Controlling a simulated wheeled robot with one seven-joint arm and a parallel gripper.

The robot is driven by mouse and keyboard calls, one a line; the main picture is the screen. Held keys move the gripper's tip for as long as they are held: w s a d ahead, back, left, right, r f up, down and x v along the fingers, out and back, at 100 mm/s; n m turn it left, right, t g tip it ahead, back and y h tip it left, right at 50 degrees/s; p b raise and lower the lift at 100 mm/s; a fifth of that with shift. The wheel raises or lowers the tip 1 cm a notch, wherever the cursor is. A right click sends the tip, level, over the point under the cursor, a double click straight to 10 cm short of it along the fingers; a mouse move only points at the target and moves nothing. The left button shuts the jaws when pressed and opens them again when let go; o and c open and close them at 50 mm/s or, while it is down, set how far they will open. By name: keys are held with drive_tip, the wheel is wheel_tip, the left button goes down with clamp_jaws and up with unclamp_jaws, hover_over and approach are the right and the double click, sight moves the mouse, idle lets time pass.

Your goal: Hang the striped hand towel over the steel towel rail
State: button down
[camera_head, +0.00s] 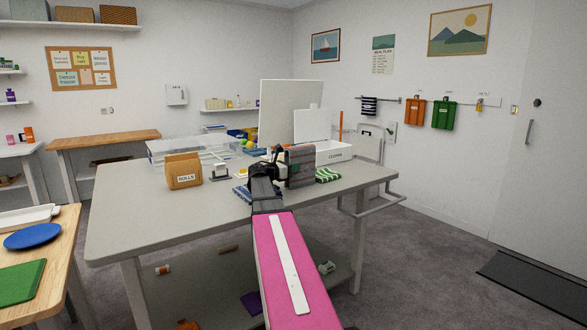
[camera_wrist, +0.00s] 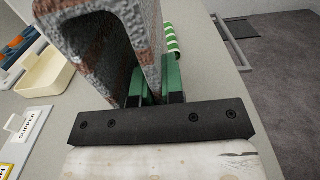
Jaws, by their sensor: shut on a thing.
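My gripper (camera_head: 282,166) is above the grey table, shut on a folded grey cloth with rust-red bands (camera_head: 300,160), which looks like the striped hand towel. In the wrist view the cloth (camera_wrist: 148,35) hangs as two flaps with a gap between them, at the green-padded fingers (camera_wrist: 156,88). The fingertips are partly hidden by it. A steel rail (camera_head: 378,209) runs along the table's right end, right of my gripper and lower. It also seems to show as a pale bar in the wrist view (camera_wrist: 230,42). The rail looks bare.
A green-white striped cloth (camera_head: 327,175) and a blue striped cloth (camera_head: 243,193) lie on the table (camera_head: 150,210). A bag marked rolls (camera_head: 184,171) stands left; a white box (camera_head: 334,154) stands behind the gripper. A wall rail (camera_head: 390,99) holds a dark striped cloth (camera_head: 369,106).

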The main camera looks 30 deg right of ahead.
drive_tip(key=c, duration=1.2)
unclamp_jaws()
drive_tip(key=shift+a+f, duration=0.1)
drive_tip(key=a, duration=1)
drive_tip(key=shift+s+a, duration=0.3)
drive_tip(key=shift+s, duration=0.1)
drive_tip(key=shift+s, duration=0.1)
